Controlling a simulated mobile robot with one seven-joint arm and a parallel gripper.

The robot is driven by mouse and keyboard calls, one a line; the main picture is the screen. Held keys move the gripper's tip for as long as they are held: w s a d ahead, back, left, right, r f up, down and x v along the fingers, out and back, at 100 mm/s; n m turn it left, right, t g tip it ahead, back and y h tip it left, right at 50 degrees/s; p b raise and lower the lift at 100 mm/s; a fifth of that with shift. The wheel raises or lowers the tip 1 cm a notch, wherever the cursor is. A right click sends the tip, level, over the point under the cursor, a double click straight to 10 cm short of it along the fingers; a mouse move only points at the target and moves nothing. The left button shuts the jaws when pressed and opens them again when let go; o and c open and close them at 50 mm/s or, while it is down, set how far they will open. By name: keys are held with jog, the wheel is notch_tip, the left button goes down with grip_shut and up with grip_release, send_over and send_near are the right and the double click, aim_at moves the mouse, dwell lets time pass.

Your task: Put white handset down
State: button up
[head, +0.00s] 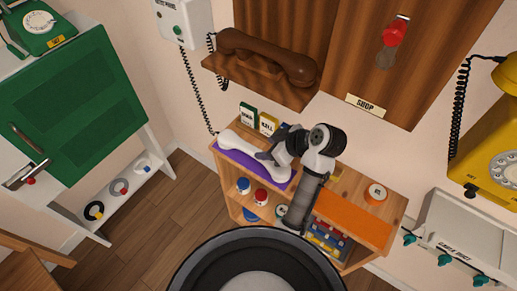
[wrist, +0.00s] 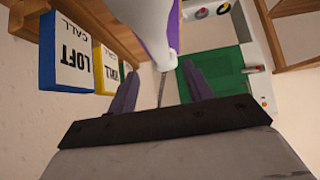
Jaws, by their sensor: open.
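The white handset (head: 240,147) lies along the purple mat (head: 227,155) on top of the wooden shelf unit. My gripper (head: 263,156) is at the right part of the handset, with my arm coming from the lower right. In the wrist view, one end of the white handset (wrist: 158,30) shows at the top, beyond the fingers. My gripper also shows there (wrist: 158,85), its two grey fingers apart, with nothing clasped between them. My arm hides part of the handset's right end in the head view.
Small upright cards, one reading HALL (head: 268,123), stand behind the mat; a LOFT card (wrist: 68,55) is close on the left in the wrist view. A brown handset (head: 265,57) rests above. An orange mat (head: 352,218) and orange-rimmed disc (head: 376,194) are to the right.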

jog(key=p+v, duration=0.4)
jog(key=shift+r, duration=0.2)
jog(key=shift+s+d+r+p, duration=0.35)
jog(key=shift+s+d+p, duration=0.1)
jog(key=shift+p, duration=0.25)
jog(key=shift+w, duration=0.1)
jog(key=shift+c, duration=0.2)
dwell(1.3)
